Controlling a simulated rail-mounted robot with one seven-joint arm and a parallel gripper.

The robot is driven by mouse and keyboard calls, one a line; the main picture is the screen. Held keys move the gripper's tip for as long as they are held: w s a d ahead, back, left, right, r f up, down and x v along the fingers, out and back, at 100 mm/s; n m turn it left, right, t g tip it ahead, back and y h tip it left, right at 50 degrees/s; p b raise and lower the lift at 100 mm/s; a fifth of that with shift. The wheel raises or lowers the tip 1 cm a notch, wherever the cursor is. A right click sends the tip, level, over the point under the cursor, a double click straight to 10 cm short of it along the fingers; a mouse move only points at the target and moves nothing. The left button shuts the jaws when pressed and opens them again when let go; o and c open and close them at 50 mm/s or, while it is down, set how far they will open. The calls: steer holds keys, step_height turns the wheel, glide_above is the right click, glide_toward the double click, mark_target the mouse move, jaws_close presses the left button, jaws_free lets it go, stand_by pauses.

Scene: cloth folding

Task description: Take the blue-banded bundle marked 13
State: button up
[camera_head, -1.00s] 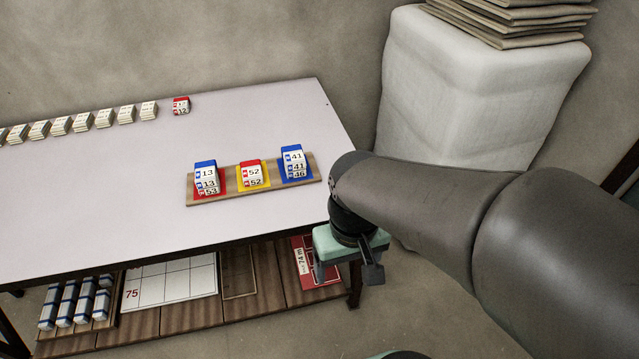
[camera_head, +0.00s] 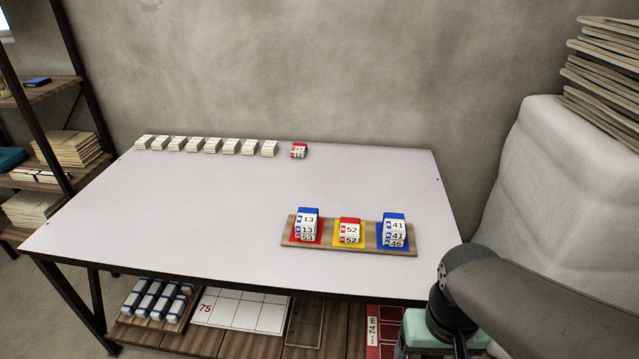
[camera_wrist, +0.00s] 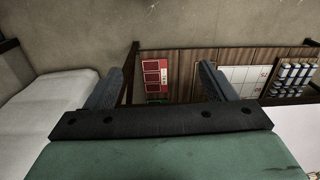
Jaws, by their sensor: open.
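The blue-banded bundle marked 13 (camera_head: 308,215) is on top of a stack on the red pad at the left of a wooden board (camera_head: 350,246). Under it sit another bundle marked 13 and one that seems marked 53. Bundles marked 52 (camera_head: 350,230) are on the yellow middle pad. Bundles marked 41 (camera_head: 395,225), with a 46 below, are on the blue right pad. My gripper (camera_wrist: 160,85) is open and empty in the wrist view, with the lower shelf beyond its fingers. In the head view my arm is at the lower right, and the fingertips are not visible there.
On the table (camera_head: 230,200), a row of pale bundles (camera_head: 205,146) and a red-topped stack (camera_head: 299,151) stand at the back. A white wrapped block (camera_head: 545,180) is at the right. The lower shelf holds rolls (camera_head: 155,300) and a card marked 75 (camera_head: 240,310). The table's left and middle are clear.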

steer(key=shift+o, duration=0.5)
steer(key=w+a+r+t+p, duration=0.1)
steer(key=w+a+r, duration=0.2)
steer(key=w, duration=0.6)
steer(key=w+a+r+p, duration=0.1)
steer(key=w+a+r, duration=0.1)
steer(key=w, duration=0.7)
steer(key=t+p, duration=0.3)
glide_above(307, 216)
steer(key=s, duration=0.2)
steer(key=f, duration=1)
steer(key=shift+d+f, duration=0.2)
steer(key=shift+f, duration=0.15)
steer(key=shift+w+f, duration=0.2)
steer(key=shift+f, duration=0.35)
steer(key=x, duration=0.1)
steer(key=p+x, duration=0.1)
steer(key=x, duration=0.2)
steer(key=shift+s+a+f+p, duration=0.25)
steer(key=shift+s+p, duration=0.05)
steer(key=shift+s, duration=0.05)
steer(key=shift+w+f, duration=0.25)
steer(key=shift+f, duration=0.25)
steer(key=c, duration=1.1)
